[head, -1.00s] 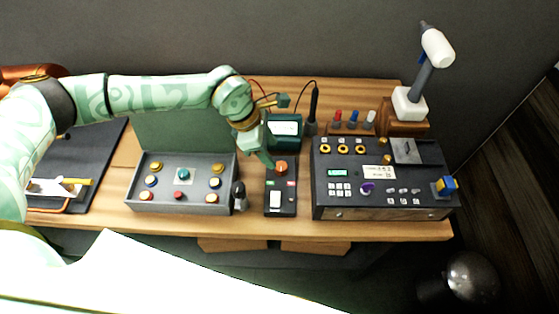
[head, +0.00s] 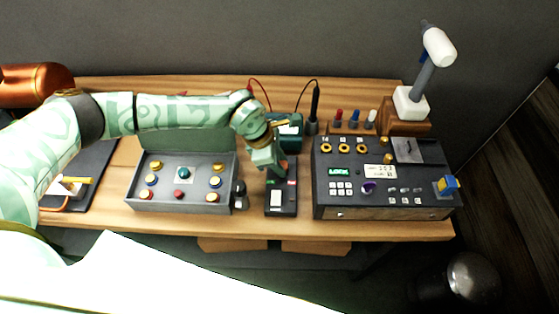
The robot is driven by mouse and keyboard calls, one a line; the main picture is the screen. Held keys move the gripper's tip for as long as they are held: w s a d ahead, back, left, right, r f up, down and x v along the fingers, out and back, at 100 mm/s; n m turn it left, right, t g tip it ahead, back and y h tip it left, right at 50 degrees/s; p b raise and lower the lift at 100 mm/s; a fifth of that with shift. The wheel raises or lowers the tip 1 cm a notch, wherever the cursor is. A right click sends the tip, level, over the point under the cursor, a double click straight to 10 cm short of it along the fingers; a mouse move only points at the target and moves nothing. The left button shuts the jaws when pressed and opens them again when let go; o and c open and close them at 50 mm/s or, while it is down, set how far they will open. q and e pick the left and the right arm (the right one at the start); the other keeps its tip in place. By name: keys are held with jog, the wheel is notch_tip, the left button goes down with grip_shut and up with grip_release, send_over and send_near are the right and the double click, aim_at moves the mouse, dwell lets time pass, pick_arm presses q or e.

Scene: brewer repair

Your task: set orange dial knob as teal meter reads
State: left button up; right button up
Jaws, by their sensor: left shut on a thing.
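The orange dial knob (head: 284,165) is on a narrow black box (head: 281,208) with a white rocker switch, at the middle of the bench. My left gripper (head: 278,169) is over the upper part of this box, shut on the orange knob and hiding most of it. The knob's pointer direction cannot be seen. The teal meter (head: 291,131) stands behind the box, partly covered by my gripper. Its reading is too small and too hidden to make out. My right gripper is not in view.
A grey box with several coloured buttons (head: 142,206) stands left. A black console (head: 334,213) with a green display stands right. A white-headed hammer-like tool (head: 437,47) rises behind it. A black probe (head: 315,104) stands beside the meter. Bare wood (head: 120,177) shows at left.

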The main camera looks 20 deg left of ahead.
pick_arm(q)
jog(key=m+g+b, duration=0.1)
jog(key=m+b, duration=0.2)
jog(key=m, duration=0.2)
jog(key=shift+w+f+g+b, duration=0.15)
jog(key=shift+w+g+b, duration=0.05)
jog(key=shift+g+b, duration=0.2)
jog(key=m+g+b, duration=0.1)
jog(key=m+b, duration=0.1)
jog(key=m, duration=0.1)
jog(key=shift+m+g+b, duration=0.3)
jog(key=shift+m+b, duration=0.15)
jog(key=shift+m, duration=0.05)
jog(key=shift+w+r, duration=0.1)
jog(key=shift+r, duration=0.1)
jog(key=o, duration=1)
